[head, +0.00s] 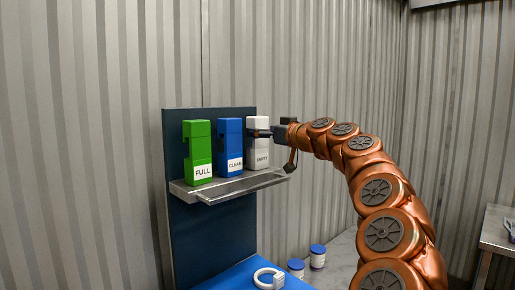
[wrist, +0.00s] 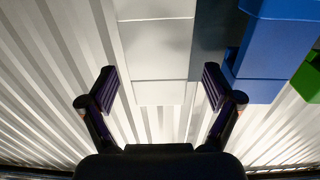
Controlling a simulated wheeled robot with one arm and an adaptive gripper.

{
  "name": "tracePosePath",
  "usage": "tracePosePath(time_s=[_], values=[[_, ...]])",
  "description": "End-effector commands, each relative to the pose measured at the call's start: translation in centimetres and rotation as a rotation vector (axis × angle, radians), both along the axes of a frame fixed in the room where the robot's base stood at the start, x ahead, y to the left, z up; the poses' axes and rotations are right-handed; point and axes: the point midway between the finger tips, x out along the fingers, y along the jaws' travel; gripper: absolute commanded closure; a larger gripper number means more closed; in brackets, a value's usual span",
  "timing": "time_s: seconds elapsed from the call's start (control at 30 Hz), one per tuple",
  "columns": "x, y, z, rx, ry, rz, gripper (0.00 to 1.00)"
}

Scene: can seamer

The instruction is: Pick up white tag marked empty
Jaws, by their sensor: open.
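The white tag marked EMPTY (head: 260,152) stands upright on a metal shelf, at the right end of a row of three tags. In the wrist view the white tag (wrist: 160,50) is pale and lies ahead, in line with the gap between the fingers. My gripper (head: 262,133) is at the upper part of the white tag in the head view. In the wrist view my gripper (wrist: 160,90) is open, with a finger on either side of the tag's line. I cannot tell whether a finger touches it.
A green tag marked FULL (head: 197,150) is further left. The shelf (head: 230,188) has a raised front lip. Blue-lidded jars (head: 317,257) and a white ring-shaped item (head: 268,278) sit below.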

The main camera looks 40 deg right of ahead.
Motion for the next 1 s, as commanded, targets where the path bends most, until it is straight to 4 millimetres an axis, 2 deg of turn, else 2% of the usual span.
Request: tracePosePath(time_s=[0.2,0.5,1.0], values=[[2.4,0.1,0.1,-0.001,0.003,-0.001,0.1],[2.7,0.1,0.1,-0.001,0.0,-0.002,0.1],[2.7,0.1,0.1,-0.001,0.0,-0.002,0.62]])
